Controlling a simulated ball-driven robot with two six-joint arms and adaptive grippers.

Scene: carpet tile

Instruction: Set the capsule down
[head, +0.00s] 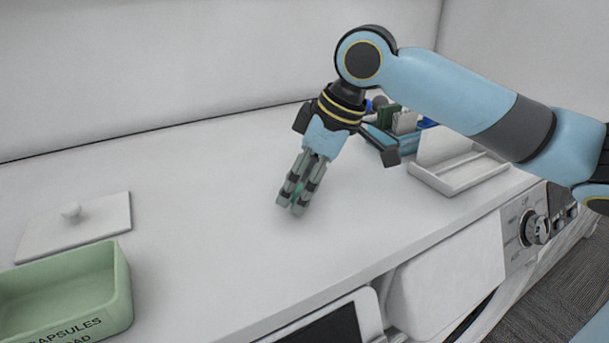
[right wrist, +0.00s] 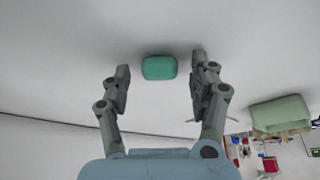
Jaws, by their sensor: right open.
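A green rounded capsule (right wrist: 159,67) shows in the right wrist view against the white counter, between and slightly beyond the fingertips. A gap shows on each side of it. In the head view only a small green bit of the capsule (head: 297,196) shows between the fingers, the rest hidden. My right gripper (head: 291,207) points down at the middle of the counter and is open around the capsule, not gripping it. My left gripper is not in view.
A green box (head: 121,290) marked "CAPSULES" stands at the front left, with a white knobbed lid (head: 75,228) behind it. A white divided tray (head: 458,176) and a blue holder (head: 381,139) stand to the right. The counter (head: 215,255) is clear between.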

